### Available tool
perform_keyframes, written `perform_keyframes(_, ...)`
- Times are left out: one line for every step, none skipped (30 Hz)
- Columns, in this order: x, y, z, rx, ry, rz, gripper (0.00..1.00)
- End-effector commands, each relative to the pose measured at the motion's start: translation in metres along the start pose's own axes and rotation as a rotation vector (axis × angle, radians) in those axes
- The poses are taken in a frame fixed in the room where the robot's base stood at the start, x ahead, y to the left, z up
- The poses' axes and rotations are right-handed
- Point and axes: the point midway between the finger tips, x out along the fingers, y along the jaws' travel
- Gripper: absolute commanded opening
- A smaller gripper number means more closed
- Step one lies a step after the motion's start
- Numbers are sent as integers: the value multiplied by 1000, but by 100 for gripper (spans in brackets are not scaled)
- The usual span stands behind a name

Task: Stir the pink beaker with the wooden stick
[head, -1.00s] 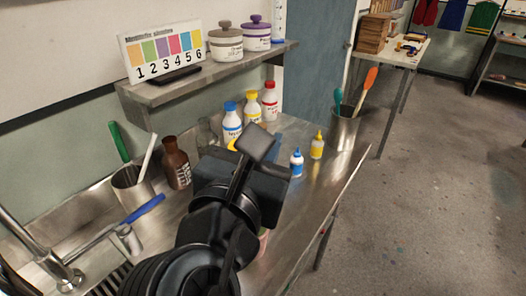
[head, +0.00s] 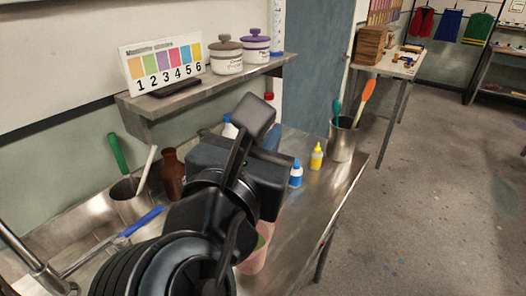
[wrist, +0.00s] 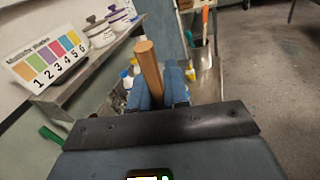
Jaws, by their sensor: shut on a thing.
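The wooden stick (wrist: 149,68) shows in the wrist view between the blue fingers of my gripper (wrist: 162,88), which is shut on it. The stick points up and away from the gripper body. In the head view my gripper (head: 240,165) is above the steel counter, and its body hides the stick. The pink beaker (head: 254,260) stands on the counter below and slightly right of my arm in the head view. My arm covers much of it, so its contents are mostly hidden. The stick appears outside the beaker; the wrist view does not show the beaker.
A steel pot (head: 343,140) with teal and orange handled tools stands at the back right. Small blue (head: 295,175) and yellow (head: 316,157) bottles stand near it. A brown bottle (head: 172,173) and another steel pot (head: 130,200) are at left. A shelf (head: 205,90) hangs behind.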

Motion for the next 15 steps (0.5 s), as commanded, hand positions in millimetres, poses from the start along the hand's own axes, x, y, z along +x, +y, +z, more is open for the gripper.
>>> perform_keyframes(0,1,6,3,-2,1,0)
perform_keyframes(0,2,10,3,-3,1,0)
perform_keyframes(-1,2,14,4,-3,1,0)
perform_keyframes(-1,2,18,4,-2,1,0)
perform_keyframes(-1,3,20,3,-2,1,0)
perform_keyframes(-1,4,25,3,-2,2,0)
perform_keyframes(-1,4,28,4,-2,2,0)
perform_keyframes(-1,5,31,3,-2,2,0)
perform_keyframes(-2,5,35,2,-2,1,0)
perform_keyframes(-2,6,39,3,-2,1,0)
perform_keyframes(-2,6,42,3,-2,1,0)
perform_keyframes(-2,6,46,2,-3,2,0)
perform_keyframes(-2,7,50,2,-3,2,0)
perform_keyframes(-2,7,53,3,-3,2,0)
perform_keyframes(-2,8,57,4,-2,1,0)
